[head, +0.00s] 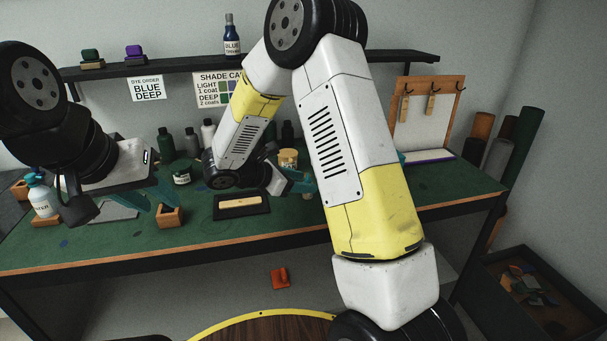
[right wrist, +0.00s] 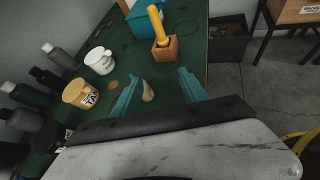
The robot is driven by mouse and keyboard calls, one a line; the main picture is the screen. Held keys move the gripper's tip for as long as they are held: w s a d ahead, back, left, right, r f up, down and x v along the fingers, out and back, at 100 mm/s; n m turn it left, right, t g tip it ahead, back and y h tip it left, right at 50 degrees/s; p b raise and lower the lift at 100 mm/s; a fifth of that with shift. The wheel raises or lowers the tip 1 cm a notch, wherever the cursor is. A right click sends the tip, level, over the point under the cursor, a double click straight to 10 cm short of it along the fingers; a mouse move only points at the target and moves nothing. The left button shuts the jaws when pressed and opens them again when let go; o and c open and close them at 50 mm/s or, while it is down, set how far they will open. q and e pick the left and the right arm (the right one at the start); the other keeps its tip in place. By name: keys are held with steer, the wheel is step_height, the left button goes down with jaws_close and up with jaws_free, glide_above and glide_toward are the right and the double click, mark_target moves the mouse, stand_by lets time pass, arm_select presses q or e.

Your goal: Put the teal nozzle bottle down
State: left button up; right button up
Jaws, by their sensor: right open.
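I cannot single out a teal nozzle bottle for certain in either view. A teal object (right wrist: 146,22) stands at the top of the right wrist view, and a teal patch (head: 402,158) shows behind my right arm in the head view. My right gripper (right wrist: 160,92) is open above the green bench, its teal fingers apart. A pale rounded peg-like thing (right wrist: 148,92) shows by its left finger; I cannot tell what it belongs to. My left gripper (head: 152,198) has its teal fingers apart near a small wooden block (head: 170,216), with nothing seen between them.
Dark bottles (head: 165,143) stand along the back. A tan jar (right wrist: 80,93) and a white jar (right wrist: 100,61) stand left of my right gripper. A yellow-handled tool (right wrist: 157,25) stands in a wooden block (right wrist: 165,50).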

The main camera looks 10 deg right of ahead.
steer(key=s+d+r+m+g+y, duration=0.2)
steer(key=s+d+r+m+y, duration=0.15)
steer(key=s+m, duration=0.35)
steer(key=s+d+r+m+g+y, duration=0.25)
steer(key=s+r+m, duration=0.25)
steer(key=s, duration=0.4)
steer(key=s+a+r+m+t+y, duration=0.5)
steer(key=s+a+r+m+y, duration=0.1)
steer(key=s+r+m+y, duration=0.1)
steer(key=shift+s+m, duration=0.6)
steer(key=shift+m, duration=0.4)
steer(key=shift+r+t, duration=0.1)
steer(key=shift+t, duration=0.15)
